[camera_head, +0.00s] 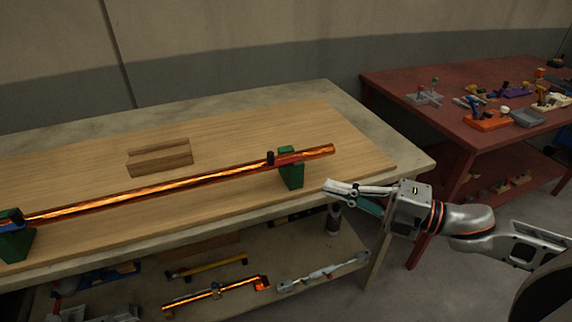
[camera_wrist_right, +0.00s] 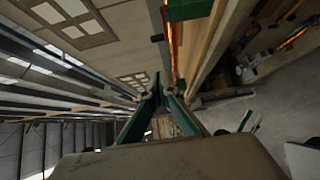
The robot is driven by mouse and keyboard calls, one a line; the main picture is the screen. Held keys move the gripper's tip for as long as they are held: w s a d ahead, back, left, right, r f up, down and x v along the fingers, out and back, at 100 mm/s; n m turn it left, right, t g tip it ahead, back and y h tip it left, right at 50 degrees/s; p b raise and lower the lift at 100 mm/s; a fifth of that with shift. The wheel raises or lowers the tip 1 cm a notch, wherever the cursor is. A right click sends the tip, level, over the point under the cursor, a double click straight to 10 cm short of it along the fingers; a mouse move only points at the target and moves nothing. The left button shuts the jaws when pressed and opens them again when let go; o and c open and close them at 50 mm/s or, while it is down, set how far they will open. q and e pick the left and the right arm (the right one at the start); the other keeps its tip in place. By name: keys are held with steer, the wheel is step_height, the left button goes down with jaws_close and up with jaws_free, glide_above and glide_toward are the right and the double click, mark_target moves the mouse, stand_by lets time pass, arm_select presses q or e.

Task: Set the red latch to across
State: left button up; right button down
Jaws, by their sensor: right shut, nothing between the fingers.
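The red latch (camera_head: 288,160) sits on top of the right green block (camera_head: 291,176), at the right part of a long shiny copper bar (camera_head: 150,189). It appears to lie along the bar, with a black knob (camera_head: 270,158) at its left end. My right gripper (camera_head: 328,187) is shut and empty, to the right of the green block and apart from it, near the table's front edge. In the right wrist view the shut fingertips (camera_wrist_right: 159,88) are in the middle, with the knob (camera_wrist_right: 157,38) and the green block (camera_wrist_right: 188,9) above them. My left gripper is out of view.
A blue latch (camera_head: 11,219) sits on the left green block (camera_head: 17,243). A wooden block (camera_head: 160,160) lies behind the bar on the wooden board (camera_head: 240,135). Several parts lie on the shelf below. A red table (camera_head: 390,85) with several devices stands at right.

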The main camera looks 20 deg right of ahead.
steer(key=shift+w+a, duration=0.1)
steer(key=w+d+p+x, duration=0.1)
steer(key=w+d+x, duration=0.1)
steer(key=x, duration=1)
steer(key=shift+w+a, duration=0.2)
steer(key=shift+w, duration=0.1)
stand_by(0.6)
steer(key=shift+w+a+m+t+h+p, duration=0.1)
steer(key=shift+a+m+t+h+p, duration=0.05)
steer(key=shift+m+t+h+p, duration=0.3)
steer(key=shift+w+a+r+m+t+h+p, duration=0.1)
steer(key=shift+m+t+h+p, duration=0.15)
steer(key=shift+t+h+p, duration=0.15)
